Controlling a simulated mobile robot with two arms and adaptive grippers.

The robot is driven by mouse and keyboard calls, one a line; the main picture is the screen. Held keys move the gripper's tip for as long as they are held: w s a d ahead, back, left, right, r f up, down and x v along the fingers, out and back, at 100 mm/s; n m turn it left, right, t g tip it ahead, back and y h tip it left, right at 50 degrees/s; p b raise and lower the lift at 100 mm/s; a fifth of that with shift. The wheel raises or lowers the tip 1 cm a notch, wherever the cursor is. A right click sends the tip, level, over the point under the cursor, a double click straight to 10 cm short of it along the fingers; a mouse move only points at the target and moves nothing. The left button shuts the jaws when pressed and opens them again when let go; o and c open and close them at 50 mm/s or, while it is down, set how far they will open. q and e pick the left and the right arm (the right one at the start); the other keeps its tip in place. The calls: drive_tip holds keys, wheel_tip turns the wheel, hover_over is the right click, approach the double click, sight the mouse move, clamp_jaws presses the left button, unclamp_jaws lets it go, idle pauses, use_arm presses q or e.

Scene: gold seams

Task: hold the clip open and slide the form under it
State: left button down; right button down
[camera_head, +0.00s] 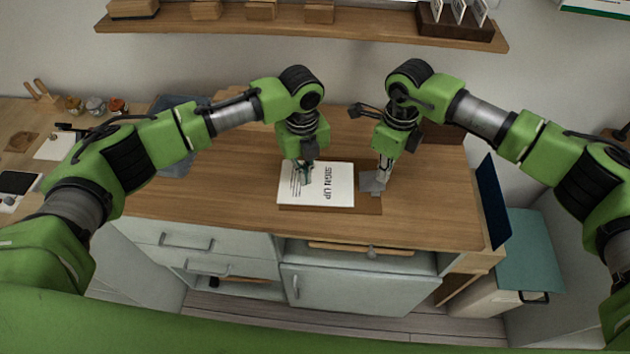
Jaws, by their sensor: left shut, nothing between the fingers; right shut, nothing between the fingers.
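The white form (335,187) with "SIGN UP" printed on it lies on a brown clipboard (330,209) on the wooden counter. The grey metal clip (372,182) is at the clipboard's right end, beside the form's right edge. My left gripper (306,178) is shut and empty, with its tips over the left part of the form. My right gripper (382,180) is shut and empty, with its tips at the clip. The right fingers hide part of the clip, so I cannot tell how far it is open or whether the form's edge is under it.
The wooden counter (230,200) is clear left of the clipboard and to its right. A blue-grey tray (176,162) stands behind my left arm. A wooden shelf (350,32) with small boxes runs along the wall. Drawers (190,246) are below the counter's front edge.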

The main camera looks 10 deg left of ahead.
sight(280, 182)
use_arm(q)
drive_tip(key=shift+r, duration=0.25)
idle(0.4)
drive_tip(key=shift+r, duration=0.3)
drive_tip(key=shift+f, duration=0.6)
idle(1.8)
idle(0.6)
drive_tip(key=shift+s+a+r, duration=0.1)
drive_tip(key=shift+s+a, duration=0.05)
drive_tip(key=shift+a, duration=2.65)
drive_tip(key=shift+a, duration=0.25)
drive_tip(key=shift+a, duration=1.05)
